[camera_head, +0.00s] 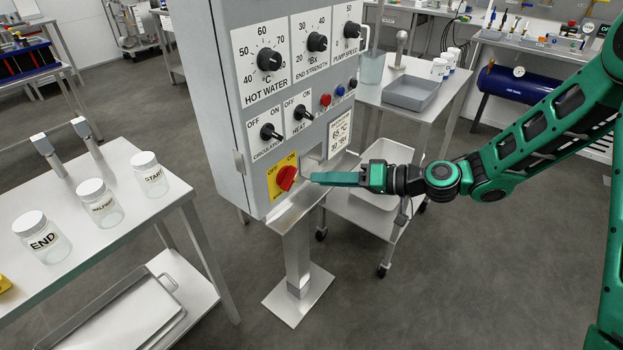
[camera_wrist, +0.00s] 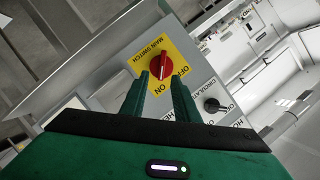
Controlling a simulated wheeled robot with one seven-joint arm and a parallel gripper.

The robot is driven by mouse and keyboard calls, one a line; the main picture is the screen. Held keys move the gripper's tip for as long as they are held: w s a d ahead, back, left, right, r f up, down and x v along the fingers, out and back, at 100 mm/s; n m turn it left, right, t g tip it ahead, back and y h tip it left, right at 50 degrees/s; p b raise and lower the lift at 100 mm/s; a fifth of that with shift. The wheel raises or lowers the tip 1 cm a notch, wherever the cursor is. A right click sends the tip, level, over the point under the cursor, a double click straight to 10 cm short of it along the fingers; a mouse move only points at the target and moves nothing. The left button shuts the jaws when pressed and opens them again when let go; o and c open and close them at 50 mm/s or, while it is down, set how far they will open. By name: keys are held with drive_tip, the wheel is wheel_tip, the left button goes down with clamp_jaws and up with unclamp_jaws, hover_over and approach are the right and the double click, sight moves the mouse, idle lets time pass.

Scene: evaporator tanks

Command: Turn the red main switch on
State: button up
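The red main switch (camera_head: 286,178) is a knob on a yellow plate (camera_head: 273,186) at the lower corner of the grey control box. The plate is marked OFF and ON; I cannot tell for sure which mark the knob points to. My gripper (camera_head: 313,178) reaches in from the right, its fingertips close in front of the knob. In the wrist view the fingers of my gripper (camera_wrist: 162,82) are apart with nothing held between them. The red switch (camera_wrist: 161,66) shows in line with the gap, just beyond the tips. Contact is not clear.
The control box (camera_head: 225,90) also bears black dials and smaller knobs, such as the circulation knob (camera_head: 269,132). It stands on a metal post (camera_head: 297,255). A table with labelled jars (camera_head: 103,205) is at left. A trolley (camera_head: 360,215) stands behind my gripper.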

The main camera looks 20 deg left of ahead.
drive_tip(key=v, duration=0.3)
drive_tip(key=shift+d+r, duration=0.1)
drive_tip(key=shift+d, duration=0.15)
drive_tip(key=shift+d, duration=0.1)
drive_tip(key=s+d+f+m+h, duration=0.1)
drive_tip(key=s+d+m+h, duration=0.3)
drive_tip(key=d, duration=1.1)
drive_tip(key=s+d+f+h, duration=0.1)
drive_tip(key=d+h, duration=0.6)
drive_tip(key=d, duration=0.8)
drive_tip(key=s+d+r+m+g+h, duration=0.1)
drive_tip(key=s+d+r+m, duration=0.2)
drive_tip(key=s+d, duration=0.6)
drive_tip(key=s+d+r+m+h, duration=0.2)
drive_tip(key=s+d+r+m, duration=0.2)
drive_tip(key=s+d, duration=0.5)
drive_tip(key=s+m, duration=0.2)
drive_tip(key=s, duration=0.2)
drive_tip(key=shift+s+d+m+g+h, duration=0.3)
drive_tip(key=shift+s+d+g, duration=0.05)
drive_tip(key=shift+d+g, duration=0.05)
